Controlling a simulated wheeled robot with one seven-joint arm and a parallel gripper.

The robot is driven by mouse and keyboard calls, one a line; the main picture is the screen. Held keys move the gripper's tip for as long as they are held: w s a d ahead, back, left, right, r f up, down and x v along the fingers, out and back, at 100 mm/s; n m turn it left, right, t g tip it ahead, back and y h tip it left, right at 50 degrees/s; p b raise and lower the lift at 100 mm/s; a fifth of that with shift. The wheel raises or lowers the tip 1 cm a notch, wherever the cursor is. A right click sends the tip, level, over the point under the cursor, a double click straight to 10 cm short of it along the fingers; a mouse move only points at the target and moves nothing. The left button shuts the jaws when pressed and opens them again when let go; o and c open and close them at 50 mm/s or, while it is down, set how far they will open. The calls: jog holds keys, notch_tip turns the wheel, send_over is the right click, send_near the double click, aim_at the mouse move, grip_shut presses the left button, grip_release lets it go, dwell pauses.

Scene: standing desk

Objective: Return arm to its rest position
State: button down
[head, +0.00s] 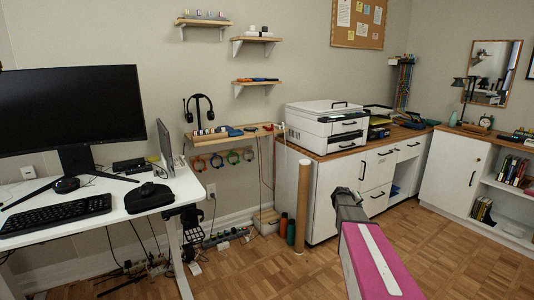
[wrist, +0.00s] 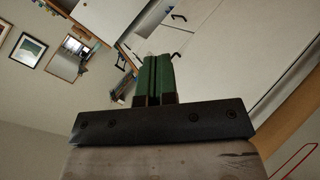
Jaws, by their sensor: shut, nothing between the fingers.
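My gripper shows in the wrist view (wrist: 158,62), with its two green fingers side by side and touching. It is shut and holds nothing. In the head view my arm (head: 378,262), magenta with a white stripe, rises from the bottom edge at right of centre. Its dark far end (head: 349,207) stands over the wood floor in front of the white cabinet. I cannot make out the fingers in the head view. Nothing is seen touching the arm.
The white desk (head: 120,207) with monitor and keyboard is at left. A cardboard tube (head: 302,205) stands upright left of my arm's end, before the white cabinet (head: 330,185) carrying a printer (head: 327,122). A low white bookcase (head: 455,172) is at right.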

jog(key=s+a+f+g+y, duration=0.2)
jog(key=s+a+y, duration=0.3)
jog(key=s+a, duration=0.8)
jog(key=s+a+f+g+y, duration=0.2)
jog(key=s+a+g+y, duration=0.2)
jog(key=s+a, duration=1)
jog(key=s, duration=0.7)
jog(key=shift+s+a+f+m+y, duration=0.2)
jog(key=shift+f+m+y, duration=0.05)
jog(key=shift+m+y, duration=0.15)
